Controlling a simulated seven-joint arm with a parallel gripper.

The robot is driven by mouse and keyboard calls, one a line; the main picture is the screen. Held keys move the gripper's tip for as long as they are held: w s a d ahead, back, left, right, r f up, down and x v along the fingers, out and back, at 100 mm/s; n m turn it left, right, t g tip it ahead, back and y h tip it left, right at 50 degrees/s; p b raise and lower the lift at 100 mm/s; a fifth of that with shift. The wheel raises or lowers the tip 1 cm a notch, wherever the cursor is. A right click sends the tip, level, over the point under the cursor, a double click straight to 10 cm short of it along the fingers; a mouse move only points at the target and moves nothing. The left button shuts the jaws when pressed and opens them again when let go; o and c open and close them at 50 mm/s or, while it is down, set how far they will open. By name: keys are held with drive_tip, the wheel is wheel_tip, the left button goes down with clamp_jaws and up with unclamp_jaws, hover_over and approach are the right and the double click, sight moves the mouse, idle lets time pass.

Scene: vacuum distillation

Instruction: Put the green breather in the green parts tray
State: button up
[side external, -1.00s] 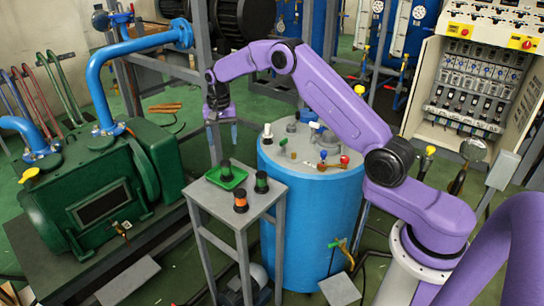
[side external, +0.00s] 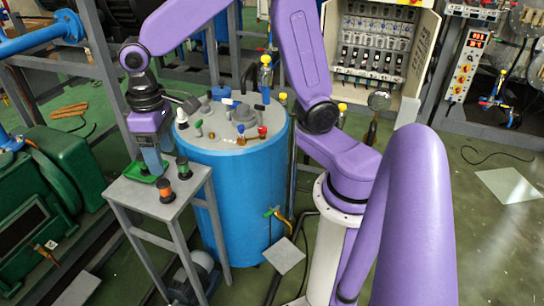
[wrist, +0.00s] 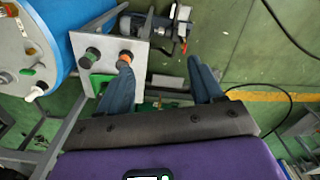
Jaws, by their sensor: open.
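The green breather (side external: 183,168), a dark capped piece with a green band, stands upright on the small grey stand's top. It also shows in the wrist view (wrist: 92,54). The green parts tray (side external: 134,171) lies on the same top, to its left; my gripper partly covers it. In the wrist view the tray (wrist: 98,80) is partly behind a finger. My gripper (side external: 152,168) is open and points down over the tray area, left of the green breather. In the wrist view its fingers (wrist: 160,66) are wide apart with nothing between them.
An orange-banded breather (side external: 165,191) stands near the stand's front edge; in the wrist view it (wrist: 125,58) appears by one fingertip. The blue tank (side external: 235,185) with valves on its lid rises behind the stand. Green machinery (side external: 40,205) is at left.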

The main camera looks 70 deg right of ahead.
drive_tip(key=s+d+n, duration=0.3)
drive_tip(key=s+n, duration=0.1)
drive_tip(key=s, duration=0.6)
drive_tip(key=s+d+f+n, duration=0.1)
drive_tip(key=s+d+n, duration=0.3)
drive_tip(key=s, duration=0.7)
drive_tip(key=shift+s+n, duration=0.25)
drive_tip(key=shift+n, duration=0.05)
